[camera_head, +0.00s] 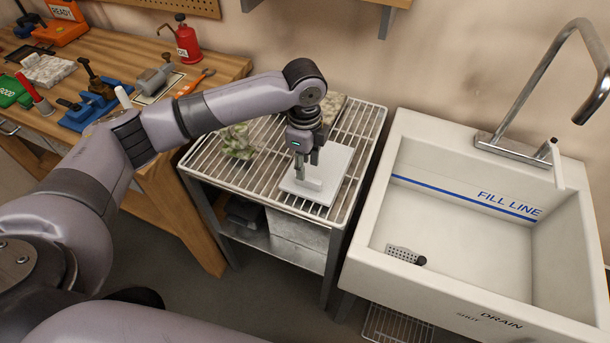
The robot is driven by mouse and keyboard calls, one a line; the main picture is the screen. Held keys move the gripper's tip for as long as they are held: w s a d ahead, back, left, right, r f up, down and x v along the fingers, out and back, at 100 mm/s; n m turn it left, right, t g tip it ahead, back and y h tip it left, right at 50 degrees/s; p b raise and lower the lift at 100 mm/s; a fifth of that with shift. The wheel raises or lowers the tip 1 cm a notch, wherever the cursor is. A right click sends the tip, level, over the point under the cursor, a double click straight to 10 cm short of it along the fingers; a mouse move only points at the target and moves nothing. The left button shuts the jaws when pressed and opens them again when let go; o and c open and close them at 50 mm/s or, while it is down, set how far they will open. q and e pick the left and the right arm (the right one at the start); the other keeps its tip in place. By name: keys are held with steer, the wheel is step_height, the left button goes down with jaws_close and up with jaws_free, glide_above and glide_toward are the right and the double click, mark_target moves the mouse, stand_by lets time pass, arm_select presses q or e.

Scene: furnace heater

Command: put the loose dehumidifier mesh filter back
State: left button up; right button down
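A flat white panel (333,180) lies on the wire rack (219,170), with a small upright grey-white piece on its near left part. It may be the mesh filter, but no mesh shows at this size. My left gripper (307,168) points down over the panel, with its fingers close to the upright piece. I cannot tell whether the fingers are open or closed on it. My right gripper is not in view. No dehumidifier can be made out clearly.
A crumpled green-and-white cloth (238,141) lies left on the rack. A white sink (470,215) with a tall faucet (545,90) stands right, holding a small perforated piece (404,254). A wooden workbench (120,55) with tools and a red oil can (187,42) stands left.

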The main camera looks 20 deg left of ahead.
arm_select(q)
step_height(320, 180, up, 6)
steer(key=shift+r+b, duration=0.2)
steer(key=shift+b, duration=0.2)
